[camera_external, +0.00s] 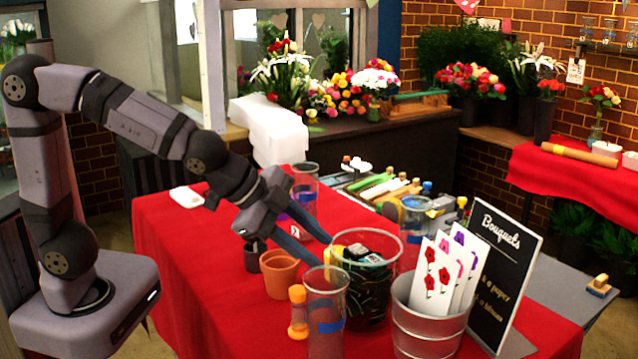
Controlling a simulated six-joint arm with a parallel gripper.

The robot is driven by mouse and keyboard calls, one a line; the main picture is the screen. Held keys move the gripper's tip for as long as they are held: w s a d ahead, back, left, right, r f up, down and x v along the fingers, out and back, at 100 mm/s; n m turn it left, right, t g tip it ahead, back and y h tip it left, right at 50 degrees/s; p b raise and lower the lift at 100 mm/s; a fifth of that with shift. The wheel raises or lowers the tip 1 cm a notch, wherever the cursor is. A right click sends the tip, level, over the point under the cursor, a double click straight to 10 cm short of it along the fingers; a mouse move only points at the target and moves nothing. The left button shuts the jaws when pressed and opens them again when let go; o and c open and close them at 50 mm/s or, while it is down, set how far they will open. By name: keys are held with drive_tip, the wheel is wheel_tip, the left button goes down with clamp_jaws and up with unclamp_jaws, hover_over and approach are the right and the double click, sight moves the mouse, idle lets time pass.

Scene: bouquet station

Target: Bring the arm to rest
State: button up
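My gripper (324,253) is over the red-covered table (190,262), pointing down and to the right. Its two dark fingers are apart, and I see nothing held between them. My arm is bent and reaches from the left.
A clear cup with a blue band (326,318), an orange-capped bottle (297,318) and a metal bucket of flower cards (426,325) stand at the front. A black "Bouquets" sign (500,262) stands right. Clear cups (304,187) stand behind the gripper. The table's left part is mostly clear.

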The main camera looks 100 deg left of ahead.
drive_tip(key=s+d+f+n+g+h+b, duration=0.1)
drive_tip(key=s+d+f+g, duration=0.3)
drive_tip(key=s+f, duration=0.5)
drive_tip(key=s+d+f+n+g+h+b, duration=0.1)
drive_tip(key=s+d+f+n+g+h, duration=0.1)
drive_tip(key=s+d+f, duration=0.7)
drive_tip(key=shift+s+n+g, duration=0.4)
drive_tip(key=shift+s+g, duration=0.5)
drive_tip(key=shift+s, duration=0.35)
